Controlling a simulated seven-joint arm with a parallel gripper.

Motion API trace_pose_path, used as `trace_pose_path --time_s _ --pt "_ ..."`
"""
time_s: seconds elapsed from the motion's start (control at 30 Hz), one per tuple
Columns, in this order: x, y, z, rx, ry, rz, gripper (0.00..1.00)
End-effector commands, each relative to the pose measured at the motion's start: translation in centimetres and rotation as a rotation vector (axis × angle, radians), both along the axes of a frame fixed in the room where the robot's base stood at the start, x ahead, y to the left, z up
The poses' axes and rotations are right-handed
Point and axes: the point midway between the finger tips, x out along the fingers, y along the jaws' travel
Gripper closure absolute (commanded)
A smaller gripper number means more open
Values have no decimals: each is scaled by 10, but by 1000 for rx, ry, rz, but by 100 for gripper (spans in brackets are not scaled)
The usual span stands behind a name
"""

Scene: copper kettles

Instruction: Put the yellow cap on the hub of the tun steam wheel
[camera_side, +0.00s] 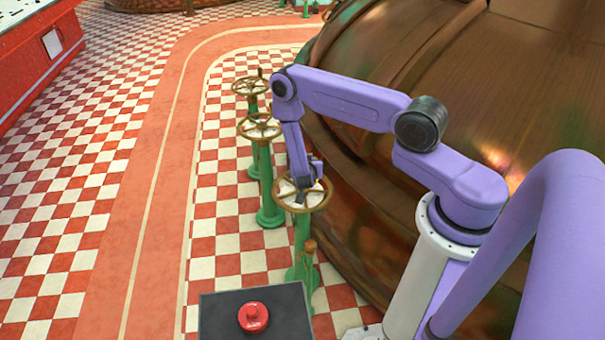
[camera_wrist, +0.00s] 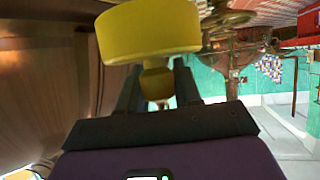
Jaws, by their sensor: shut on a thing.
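The yellow cap (camera_wrist: 150,32) fills the top of the wrist view, with a rounded yellow stem below its wide disc. My gripper (camera_wrist: 157,84) is shut on that stem. In the side view my gripper (camera_side: 302,188) points down over the hub area of the nearest brass handwheel (camera_side: 318,205). It hides the hub and I cannot make out the cap there, nor whether it touches the wheel. Two more handwheels stand behind, a middle one (camera_side: 259,136) and a far one (camera_side: 249,94). No label shows which is the tun steam wheel.
A dark box (camera_side: 290,300) with a red knobbed piece (camera_side: 253,317) on top stands at the front. A large copper kettle (camera_side: 340,150) rises close on the right of the wheels. The checkered floor (camera_side: 60,200) left of the wheels is clear.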

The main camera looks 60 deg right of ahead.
Motion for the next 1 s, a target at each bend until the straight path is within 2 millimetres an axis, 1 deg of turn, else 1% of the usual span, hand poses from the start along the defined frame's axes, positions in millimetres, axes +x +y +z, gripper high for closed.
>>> trace_pose_path --time_s 0.03,0.1,0.27,0.47,0.6,0.7,0.8,1.0 --pt "5 -2 -7 0 0 -1 100" --pt "11 -5 -15 1 -2 -1 100" --pt "20 -8 -27 0 -1 0 100" --pt "26 -10 -34 0 0 -1 100" --pt "26 -10 -52 0 2 0 100" --pt "26 -10 -61 0 0 -1 100" --pt "26 -10 -64 0 0 -1 100" --pt "26 -10 -64 0 0 0 100"
